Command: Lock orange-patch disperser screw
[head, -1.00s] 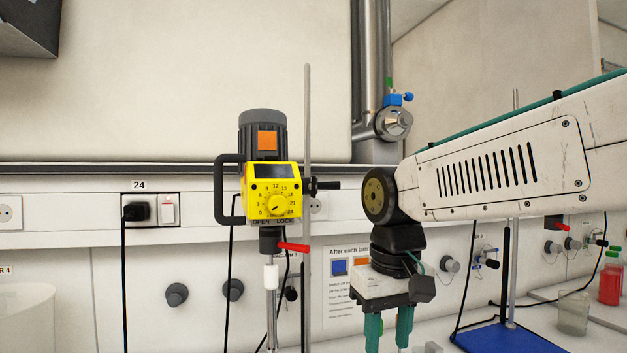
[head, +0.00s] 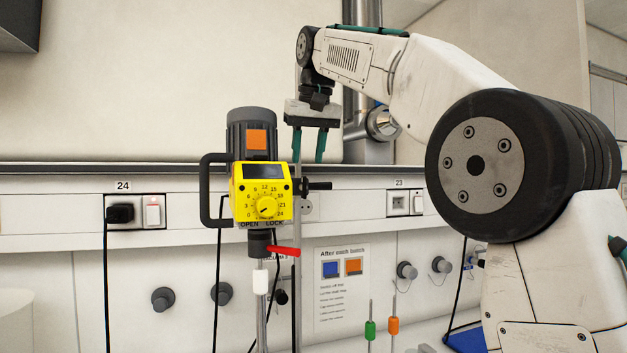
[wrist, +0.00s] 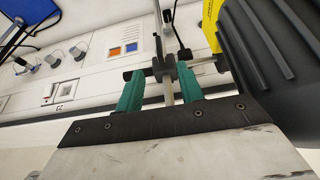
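The disperser (head: 251,135) has a grey motor with an orange patch (head: 257,139) and a yellow box with a dial (head: 266,205). OPEN and LOCK are printed under the dial. Below, a red lever (head: 284,250) points right, under LOCK. A black screw handle (head: 318,185) sticks out right of the box at the stand rod. My gripper (head: 308,160) is open and empty, fingers pointing down just above this handle. In the wrist view, the green fingers (wrist: 161,78) stand either side of the rod, near the black clamp (wrist: 168,72) and its handle; I cannot tell whether they touch.
The stand rod (head: 297,270) runs close to my fingers. The steel pipe with a valve (head: 383,124) is behind my gripper. Wall sockets, knobs and a poster (head: 341,290) are behind. Green (head: 370,329) and orange (head: 393,325) markers on thin rods stand lower right.

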